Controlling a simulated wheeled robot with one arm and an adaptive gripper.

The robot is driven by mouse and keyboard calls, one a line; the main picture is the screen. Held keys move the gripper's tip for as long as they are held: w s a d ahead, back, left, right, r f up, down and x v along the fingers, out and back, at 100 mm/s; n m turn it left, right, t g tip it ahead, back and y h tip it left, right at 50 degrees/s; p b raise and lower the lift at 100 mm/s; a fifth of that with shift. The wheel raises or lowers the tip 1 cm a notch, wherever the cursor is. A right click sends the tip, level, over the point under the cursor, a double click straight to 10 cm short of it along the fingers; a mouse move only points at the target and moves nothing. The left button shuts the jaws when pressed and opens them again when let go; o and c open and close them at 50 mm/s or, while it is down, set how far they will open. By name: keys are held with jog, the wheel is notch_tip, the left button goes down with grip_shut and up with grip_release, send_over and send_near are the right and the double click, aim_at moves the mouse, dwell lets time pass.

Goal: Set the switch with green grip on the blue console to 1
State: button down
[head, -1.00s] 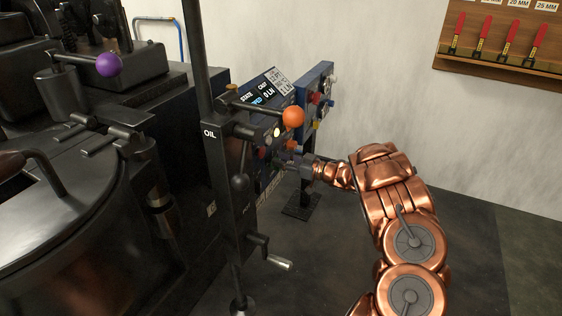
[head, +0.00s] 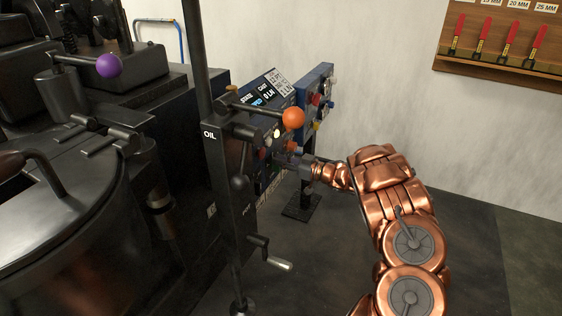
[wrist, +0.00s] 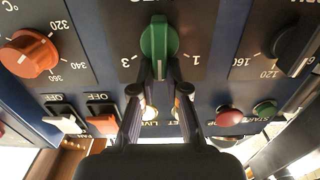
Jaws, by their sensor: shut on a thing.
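The switch with the green grip (wrist: 158,40) is on the blue console (wrist: 205,98), at the top middle of the wrist view. The numeral 3 is to its left and 1 to its right in this upside-down view. The grip stands upright in the picture, with a white mark at its lower end. My gripper (wrist: 160,64) is shut on the lower end of the grip. In the head view my gripper (head: 290,158) reaches the front of the console (head: 272,90); the green grip cannot be made out there.
An orange-red knob (wrist: 28,53) and a black knob (wrist: 298,48) flank the switch. Rocker switches (wrist: 65,117) and red (wrist: 228,116) and green (wrist: 264,108) buttons are close to the fingers. In the head view, a dark post with an orange ball lever (head: 293,117) partly hides the console.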

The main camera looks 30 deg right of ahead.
jog(key=shift+a+n+b, duration=0.15)
jog(key=shift+n+b, duration=0.2)
jog(key=shift+n, duration=0.05)
dwell(0.4)
jog(key=n, duration=0.1)
jog(key=n+b, duration=0.1)
jog(key=b, duration=0.1)
jog(key=shift+s+a+f+n, duration=0.1)
jog(key=shift+a+f+n, duration=0.2)
jog(key=shift+n, duration=0.1)
jog(key=n+b, duration=0.2)
jog(key=b, duration=0.1)
jog(key=shift+s+a+n, duration=0.15)
jog(key=shift+a+n, duration=0.1)
jog(key=shift+n, duration=0.15)
jog(key=n+b, duration=0.4)
jog(key=n, duration=0.1)
jog(key=shift+s+a+f+b, duration=0.2)
jog(key=shift+a+f+b, duration=0.1)
jog(key=shift+a+b, duration=0.1)
jog(key=shift+n, duration=0.5)
jog(key=c, duration=1.2)
grip_release()
jog(key=shift+d, duration=0.1)
